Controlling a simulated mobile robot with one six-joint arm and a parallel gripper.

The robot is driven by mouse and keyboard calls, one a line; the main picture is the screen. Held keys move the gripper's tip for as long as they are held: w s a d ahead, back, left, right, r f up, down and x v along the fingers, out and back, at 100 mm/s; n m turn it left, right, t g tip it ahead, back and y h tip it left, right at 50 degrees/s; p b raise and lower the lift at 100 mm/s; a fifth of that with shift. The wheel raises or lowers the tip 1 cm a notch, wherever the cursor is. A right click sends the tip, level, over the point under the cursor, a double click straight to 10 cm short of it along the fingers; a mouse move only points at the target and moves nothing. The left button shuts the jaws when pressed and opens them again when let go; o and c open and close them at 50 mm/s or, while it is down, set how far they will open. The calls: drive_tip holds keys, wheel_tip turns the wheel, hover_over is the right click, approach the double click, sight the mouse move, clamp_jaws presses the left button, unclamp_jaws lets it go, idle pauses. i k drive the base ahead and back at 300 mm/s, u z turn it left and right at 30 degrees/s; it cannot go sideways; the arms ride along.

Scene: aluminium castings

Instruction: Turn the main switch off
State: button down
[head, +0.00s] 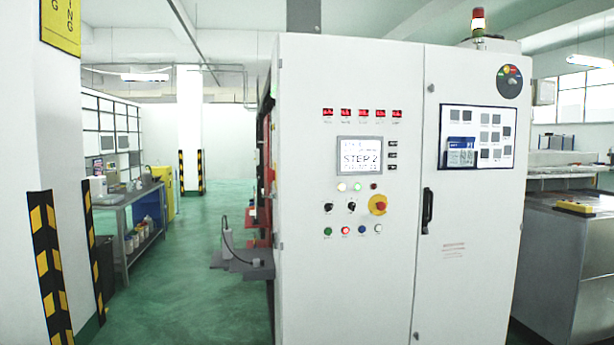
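A large white control cabinet (400,275) fills the middle of the head view. My gripper is not in view.
A black door handle (427,211) sticks out right of the switch. A grey bracket-like unit (243,255) stands out from the cabinet's left side. A striped pillar (60,180) is at left. A metal-sided unit (570,265) is at right. Green floor (190,290) lies open between pillar and cabinet.

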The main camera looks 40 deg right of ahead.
sight(271, 173)
drive_tip(key=u, duration=0.7)
drive_tip(key=k, duration=0.1)
drive_tip(key=z, duration=1.25)
drive_tip(key=i, duration=1)
drive_tip(key=u, duration=0.45)
